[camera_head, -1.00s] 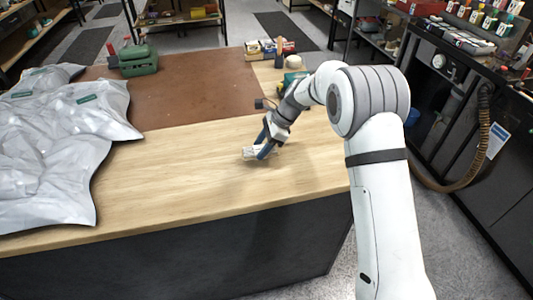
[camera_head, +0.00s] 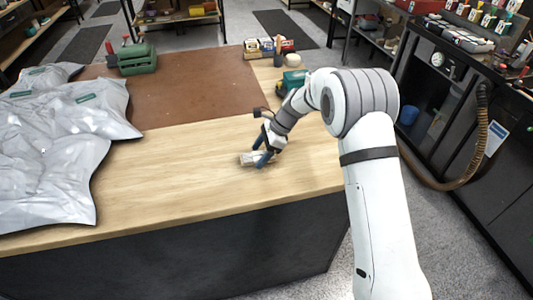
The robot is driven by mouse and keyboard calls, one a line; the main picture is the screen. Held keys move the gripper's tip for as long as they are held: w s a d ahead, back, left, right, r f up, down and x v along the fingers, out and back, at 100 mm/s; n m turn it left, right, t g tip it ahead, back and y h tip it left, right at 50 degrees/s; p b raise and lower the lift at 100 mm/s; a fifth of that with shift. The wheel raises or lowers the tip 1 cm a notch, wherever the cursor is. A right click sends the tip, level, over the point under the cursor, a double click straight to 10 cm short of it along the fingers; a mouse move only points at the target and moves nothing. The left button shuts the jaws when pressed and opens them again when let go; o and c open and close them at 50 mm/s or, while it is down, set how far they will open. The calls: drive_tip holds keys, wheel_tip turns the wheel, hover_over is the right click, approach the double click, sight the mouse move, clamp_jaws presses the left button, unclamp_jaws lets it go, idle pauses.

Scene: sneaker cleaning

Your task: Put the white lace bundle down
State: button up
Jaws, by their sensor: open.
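The white lace bundle (camera_head: 248,160) lies on the light wooden part of the workbench (camera_head: 190,165), right of its middle. It looks small and pale, and part of it is hidden behind my gripper. My gripper (camera_head: 258,158) points down at the bundle from above right. Its blue fingers are apart, one on the near side and one farther back, with the bundle at or between their tips. I cannot tell whether a finger touches it.
Grey plastic bags (camera_head: 50,150) cover the bench's left end. A brown mat (camera_head: 195,88) lies behind the wood strip. A green case (camera_head: 137,60) stands at the back left, and a teal object (camera_head: 291,82) sits behind my arm. The wood left of my gripper is clear.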

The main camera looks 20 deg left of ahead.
drive_tip(key=shift+r, duration=0.1)
drive_tip(key=b+v, duration=0.2)
drive_tip(key=v, duration=1)
